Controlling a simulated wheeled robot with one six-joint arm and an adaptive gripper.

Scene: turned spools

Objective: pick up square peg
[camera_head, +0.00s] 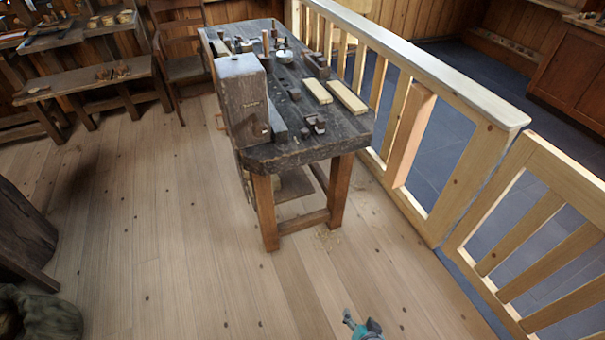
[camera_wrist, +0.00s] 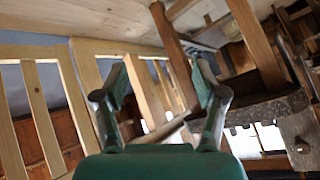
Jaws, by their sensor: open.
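My gripper (camera_head: 362,328) shows at the bottom edge of the head view, out over the floor in front of the workbench (camera_head: 280,155). In the wrist view its two fingers (camera_wrist: 160,80) stand apart with nothing held between them. The workbench carries several small wooden pieces and blocks. I cannot tell which of them is the square peg. The wrist view is turned over, with the workbench (camera_wrist: 268,106) at the right and its legs pointing up. No peg can be made out there.
A pale wooden railing (camera_head: 405,52) runs along the workbench's right side. Two light wooden bars (camera_head: 348,98) lie on the bench top. A chair (camera_head: 183,68) and a low bench (camera_head: 85,82) stand at the back left. The plank floor (camera_head: 190,230) before the workbench is clear.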

